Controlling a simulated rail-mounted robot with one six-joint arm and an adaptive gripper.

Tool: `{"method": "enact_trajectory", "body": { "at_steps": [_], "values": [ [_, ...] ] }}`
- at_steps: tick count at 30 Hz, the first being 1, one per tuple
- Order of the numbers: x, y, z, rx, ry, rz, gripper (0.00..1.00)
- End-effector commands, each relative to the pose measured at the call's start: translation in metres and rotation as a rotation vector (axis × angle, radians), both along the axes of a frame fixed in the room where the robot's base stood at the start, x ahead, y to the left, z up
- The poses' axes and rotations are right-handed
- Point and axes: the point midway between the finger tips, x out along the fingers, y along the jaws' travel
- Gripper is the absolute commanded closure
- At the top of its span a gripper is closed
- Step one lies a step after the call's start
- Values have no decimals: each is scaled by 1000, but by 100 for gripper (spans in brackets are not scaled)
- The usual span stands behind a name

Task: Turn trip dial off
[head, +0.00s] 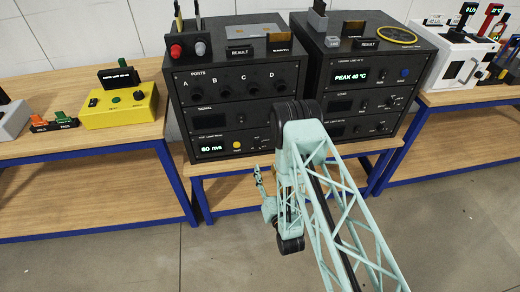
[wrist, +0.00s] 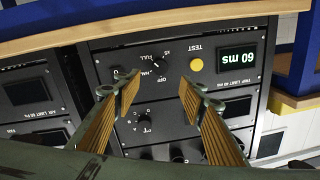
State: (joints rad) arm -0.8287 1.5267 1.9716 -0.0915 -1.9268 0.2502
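The trip panel with its lit "60 ms" display (head: 211,148) is the lowest panel of the left black rack. It appears upside down in the wrist view, with the display (wrist: 236,60) at right and the yellow TEST button (wrist: 196,64) beside it. A small black dial (wrist: 159,66) with OFF and FULL labels sits left of the button; its exact setting is too small to tell. My gripper (wrist: 159,82) is open and empty, its fingers on either side of the dial in the picture, apparently short of the panel. In the head view my gripper (head: 259,174) is below the panel.
Another dark round control (wrist: 120,73) lies close by the left finger in the wrist view. The right black rack (head: 368,80) stands beside the left one on a wooden bench. A yellow box (head: 120,105) stands on the left bench.

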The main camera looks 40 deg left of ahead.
Motion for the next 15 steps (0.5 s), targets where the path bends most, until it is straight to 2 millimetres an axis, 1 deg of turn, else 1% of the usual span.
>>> {"method": "enact_trajectory", "body": {
  "at_steps": [10,15],
  "values": [
    [1,1,0,0,0,0,62],
    [4,5,0,1,-1,0,62]
  ]
}}
